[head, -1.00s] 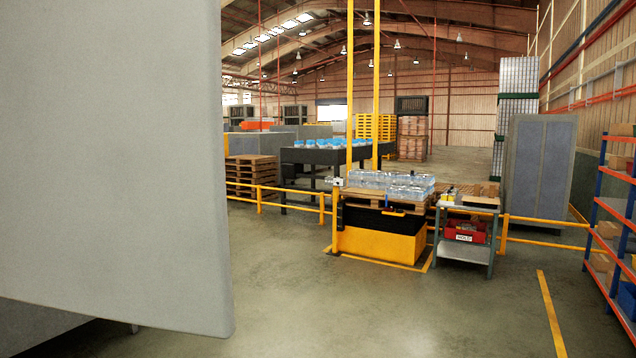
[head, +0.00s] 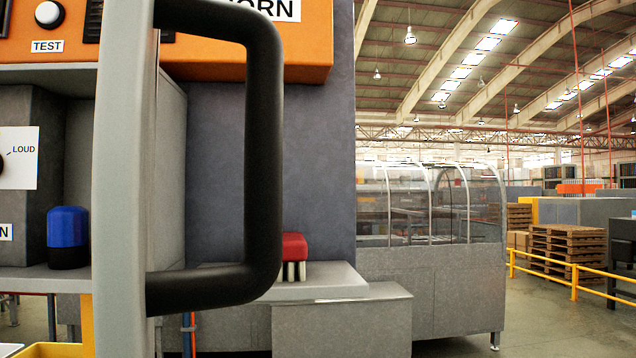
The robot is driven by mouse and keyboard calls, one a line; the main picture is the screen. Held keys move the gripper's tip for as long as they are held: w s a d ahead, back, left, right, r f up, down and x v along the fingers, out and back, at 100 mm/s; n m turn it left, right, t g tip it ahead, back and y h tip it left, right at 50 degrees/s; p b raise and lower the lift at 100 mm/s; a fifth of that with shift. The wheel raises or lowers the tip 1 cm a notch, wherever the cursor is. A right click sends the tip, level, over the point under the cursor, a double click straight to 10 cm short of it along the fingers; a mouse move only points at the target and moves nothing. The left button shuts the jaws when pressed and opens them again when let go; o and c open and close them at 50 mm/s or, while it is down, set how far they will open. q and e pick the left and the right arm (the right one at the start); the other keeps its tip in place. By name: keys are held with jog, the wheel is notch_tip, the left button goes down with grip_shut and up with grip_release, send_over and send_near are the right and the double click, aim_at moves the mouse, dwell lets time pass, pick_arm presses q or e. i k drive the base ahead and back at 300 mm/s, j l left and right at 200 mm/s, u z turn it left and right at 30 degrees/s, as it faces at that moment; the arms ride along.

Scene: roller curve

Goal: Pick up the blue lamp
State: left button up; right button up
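The blue lamp (head: 68,227) shows at the left of the head view. It has a blue cap on a black base and stands upright on a grey shelf (head: 45,279). A grey upright post (head: 122,180) stands just to its right in the picture. Neither of my grippers is in view.
A large black handle (head: 264,160) juts out in front, close to the camera. A red object with pale legs (head: 294,255) sits on a grey ledge (head: 318,284). An orange panel (head: 205,45) is above. Open floor (head: 545,325) lies at the right, before a yellow railing (head: 545,275).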

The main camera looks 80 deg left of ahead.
aim_at(68, 227)
jog(key=i+u, duration=0.2)
jog(key=u, duration=0.2)
jog(key=i+l+u, duration=0.1)
jog(key=u, duration=0.3)
jog(key=i+l+u, duration=0.15)
jog(key=u, duration=2.9)
jog(key=i+j, duration=0.1)
jog(key=i, duration=0.15)
